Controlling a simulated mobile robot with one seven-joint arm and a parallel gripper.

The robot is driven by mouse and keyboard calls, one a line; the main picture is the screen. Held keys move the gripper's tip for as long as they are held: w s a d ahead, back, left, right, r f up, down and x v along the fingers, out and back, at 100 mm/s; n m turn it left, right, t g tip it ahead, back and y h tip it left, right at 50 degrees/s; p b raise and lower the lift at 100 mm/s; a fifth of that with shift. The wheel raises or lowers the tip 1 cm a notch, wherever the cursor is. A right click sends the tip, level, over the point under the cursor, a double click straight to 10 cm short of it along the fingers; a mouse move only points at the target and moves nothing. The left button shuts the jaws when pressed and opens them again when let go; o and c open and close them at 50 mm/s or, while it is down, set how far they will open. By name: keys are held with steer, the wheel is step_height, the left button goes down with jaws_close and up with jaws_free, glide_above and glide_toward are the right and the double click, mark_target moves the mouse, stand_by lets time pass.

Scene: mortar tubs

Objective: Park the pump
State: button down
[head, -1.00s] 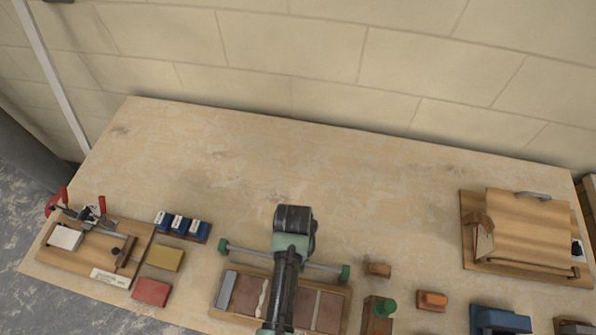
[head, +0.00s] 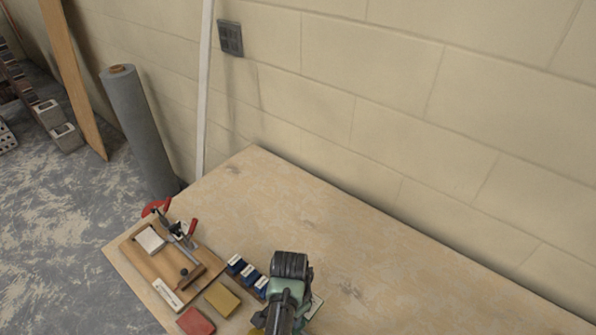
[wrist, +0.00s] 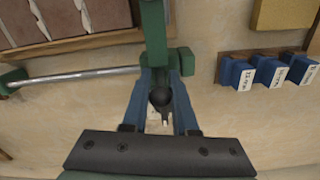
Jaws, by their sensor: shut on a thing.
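In the wrist view my gripper (wrist: 160,105) has its blue fingers close around a dark round knob (wrist: 160,98). A green bar (wrist: 152,35) runs up from the fingers, and it seems to belong to the held piece. I cannot tell if this piece is the pump. A steel rod (wrist: 85,74) with green end blocks (wrist: 181,61) lies beyond it, one end block just beside the gripper. In the head view my arm's dark and green wrist (head: 289,285) hides the fingers and what they hold.
Blue labelled blocks (wrist: 268,74) stand in a wooden rack to the right in the wrist view. In the head view a clamp board (head: 142,268), a red block (head: 195,322) and a yellow block (head: 222,299) are left of my arm. The table's back (head: 280,195) is clear.

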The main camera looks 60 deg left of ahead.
steer(key=shift+a, duration=0.2)
steer(key=c, duration=0.8)
jaws_free()
steer(key=shift+a, duration=0.1)
step_height(320, 180, up, 13)
steer(key=shift+b, duration=0.8)
